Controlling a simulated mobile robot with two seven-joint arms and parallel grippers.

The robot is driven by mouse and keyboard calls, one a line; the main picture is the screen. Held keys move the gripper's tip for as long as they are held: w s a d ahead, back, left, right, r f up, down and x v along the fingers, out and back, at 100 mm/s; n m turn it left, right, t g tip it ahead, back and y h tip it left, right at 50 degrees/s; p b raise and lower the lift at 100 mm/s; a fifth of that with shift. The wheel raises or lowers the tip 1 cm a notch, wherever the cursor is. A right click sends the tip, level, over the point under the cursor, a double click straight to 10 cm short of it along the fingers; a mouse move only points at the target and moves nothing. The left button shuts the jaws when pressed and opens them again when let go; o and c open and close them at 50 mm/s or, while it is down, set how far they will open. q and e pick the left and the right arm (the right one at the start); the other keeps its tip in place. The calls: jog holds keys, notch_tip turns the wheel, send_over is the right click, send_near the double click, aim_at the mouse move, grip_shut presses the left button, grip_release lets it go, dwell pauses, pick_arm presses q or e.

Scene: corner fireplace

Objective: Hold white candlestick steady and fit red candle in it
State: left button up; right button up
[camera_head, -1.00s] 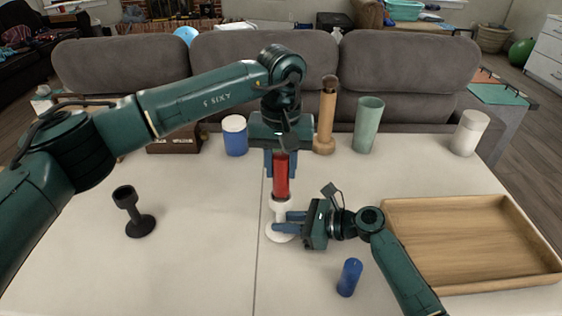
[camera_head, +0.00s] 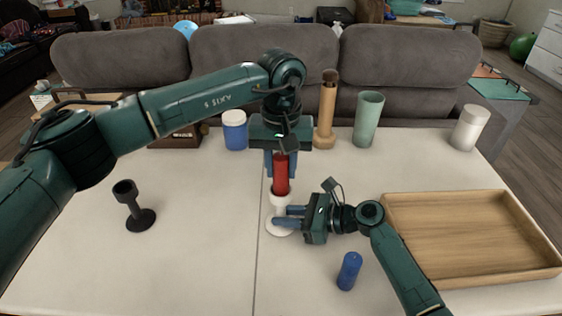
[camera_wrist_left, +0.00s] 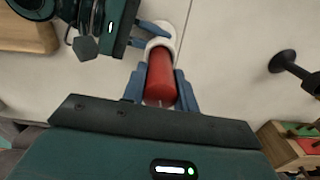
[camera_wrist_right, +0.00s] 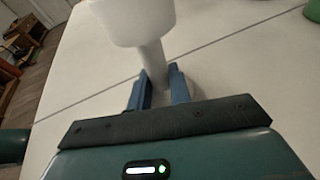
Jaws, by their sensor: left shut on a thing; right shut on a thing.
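The red candle (camera_head: 281,174) is upright between the fingers of my left gripper (camera_head: 281,168), which is shut on it from above. The candle is directly above the white candlestick (camera_head: 280,200), and its lower end meets the cup. The left wrist view shows the candle (camera_wrist_left: 160,80) in line with the white cup (camera_wrist_left: 158,40); how deep it sits is hidden. The candlestick stands upright on the table. My right gripper (camera_head: 285,216) is shut on its stem from the right side. The right wrist view shows the stem (camera_wrist_right: 152,62) between the fingers, below the cup.
A black candlestick (camera_head: 131,205) stands left. A blue candle (camera_head: 349,271) stands at the front, near my right arm. A wooden tray (camera_head: 470,284) lies right.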

pick_arm(q)
jog(key=shift+f, duration=0.8)
jog(key=o, duration=1.1)
jog(key=shift+c, duration=0.2)
notch_tip(320, 180, up, 12)
pick_arm(e)
jog(key=o, duration=0.8)
jog(key=shift+o, duration=0.6)
